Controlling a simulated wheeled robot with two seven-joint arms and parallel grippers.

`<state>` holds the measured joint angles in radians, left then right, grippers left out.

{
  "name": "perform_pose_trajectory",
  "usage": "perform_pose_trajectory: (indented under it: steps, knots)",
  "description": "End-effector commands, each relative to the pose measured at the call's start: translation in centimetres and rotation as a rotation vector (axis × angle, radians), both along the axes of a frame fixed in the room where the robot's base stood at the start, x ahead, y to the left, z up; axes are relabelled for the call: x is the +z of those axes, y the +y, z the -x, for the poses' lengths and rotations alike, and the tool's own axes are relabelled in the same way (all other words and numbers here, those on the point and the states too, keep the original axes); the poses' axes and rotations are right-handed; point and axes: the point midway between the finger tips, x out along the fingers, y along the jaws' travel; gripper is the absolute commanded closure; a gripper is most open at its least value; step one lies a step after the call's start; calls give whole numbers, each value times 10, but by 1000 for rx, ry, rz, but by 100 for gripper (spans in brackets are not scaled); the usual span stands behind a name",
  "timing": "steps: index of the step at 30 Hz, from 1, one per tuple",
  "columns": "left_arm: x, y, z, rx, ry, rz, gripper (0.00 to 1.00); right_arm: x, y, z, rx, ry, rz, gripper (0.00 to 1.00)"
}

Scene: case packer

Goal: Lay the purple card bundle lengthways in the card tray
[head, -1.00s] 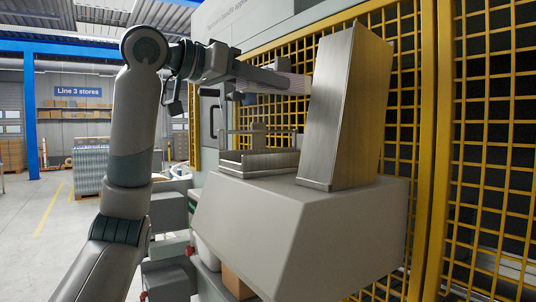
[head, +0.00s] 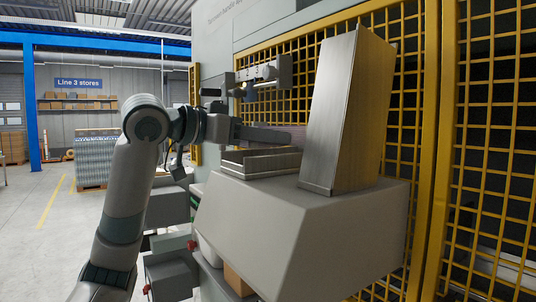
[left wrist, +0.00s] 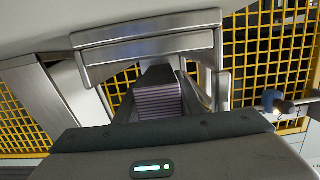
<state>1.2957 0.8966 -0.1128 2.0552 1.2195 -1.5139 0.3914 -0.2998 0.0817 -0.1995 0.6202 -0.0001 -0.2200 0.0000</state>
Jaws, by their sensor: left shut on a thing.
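The purple card bundle (left wrist: 172,98) shows its striped edges between the fingers of my left gripper (left wrist: 168,90) in the left wrist view. In the head view my left gripper (head: 268,137) is shut on it, just above the metal card tray (head: 262,163); only a faint purple part of the bundle (head: 293,130) shows past the fingers. The tray (left wrist: 150,48) appears upside down at the top of the left wrist view, close to the bundle. I cannot tell whether bundle and tray touch. My right gripper is not in view.
A tall, tilted metal chute (head: 335,115) stands right beside the tray on the grey housing (head: 300,225). The yellow mesh guard (head: 490,150) closes off the back and right. A small bracketed device (head: 262,76) is on the machine above my gripper.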

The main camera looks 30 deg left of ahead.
Motion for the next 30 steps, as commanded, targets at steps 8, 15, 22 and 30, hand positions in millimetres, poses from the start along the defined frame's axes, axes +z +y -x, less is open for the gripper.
perform_pose_trajectory:
  steps: [8, 15, 22, 30]
  knots:
    - [0, 0, 0, 0, -1, 0, 91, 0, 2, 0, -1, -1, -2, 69]
    - [-12, 0, 0, 0, 1, 0, 91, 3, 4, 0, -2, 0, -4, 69]
    - [-31, 0, 0, 0, 1, 0, 91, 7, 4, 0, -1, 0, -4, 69]
    - [-38, 0, 0, 1, -1, 0, 91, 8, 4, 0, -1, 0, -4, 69]
